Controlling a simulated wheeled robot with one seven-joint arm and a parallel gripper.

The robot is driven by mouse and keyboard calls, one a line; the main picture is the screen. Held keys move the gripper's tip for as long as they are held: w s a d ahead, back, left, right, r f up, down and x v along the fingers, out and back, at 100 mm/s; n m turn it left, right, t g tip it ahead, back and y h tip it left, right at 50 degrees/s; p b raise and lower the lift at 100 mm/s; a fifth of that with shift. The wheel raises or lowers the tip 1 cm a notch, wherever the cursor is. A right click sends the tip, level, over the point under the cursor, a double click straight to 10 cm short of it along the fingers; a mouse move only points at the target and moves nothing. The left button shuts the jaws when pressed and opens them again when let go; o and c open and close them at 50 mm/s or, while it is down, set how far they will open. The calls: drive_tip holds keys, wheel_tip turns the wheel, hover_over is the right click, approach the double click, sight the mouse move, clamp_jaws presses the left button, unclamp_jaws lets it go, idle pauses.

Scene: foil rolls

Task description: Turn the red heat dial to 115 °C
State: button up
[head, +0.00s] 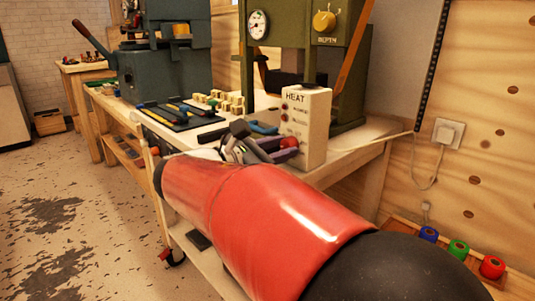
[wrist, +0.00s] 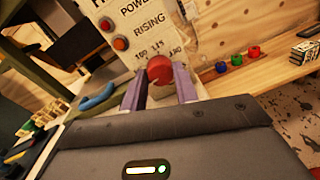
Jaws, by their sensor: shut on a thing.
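The red heat dial (wrist: 160,69) sits low on the face of a cream heat box (wrist: 128,30), below the marks 100, 115 and 130. My gripper (wrist: 159,85) has its two purple-grey fingers on either side of the dial and is shut on it. The dial's pointer cannot be made out. In the head view the heat box (head: 304,120) stands on the bench and the dial (head: 289,142) shows at my gripper's tips (head: 284,148). My red arm hides part of the bench below.
Green presses (head: 290,50) stand behind the heat box. Tools on a dark mat (head: 178,115), small blocks (head: 222,101) and a blue-handled tool (wrist: 97,97) lie on the bench. Blue, green and red rolls (head: 459,248) sit on a low shelf at right. A cable runs from the box to a wall socket (head: 448,132).

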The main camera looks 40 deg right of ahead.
drive_tip(key=shift+m+b, duration=1.35)
drive_tip(key=shift+m, duration=0.75)
drive_tip(key=o, duration=1)
drive_tip(key=shift+c, duration=0.2)
drive_tip(key=a, duration=0.7)
drive_tip(key=shift+a+r, duration=0.25)
drive_tip(key=shift+a, duration=0.15)
drive_tip(key=shift+s, duration=0.1)
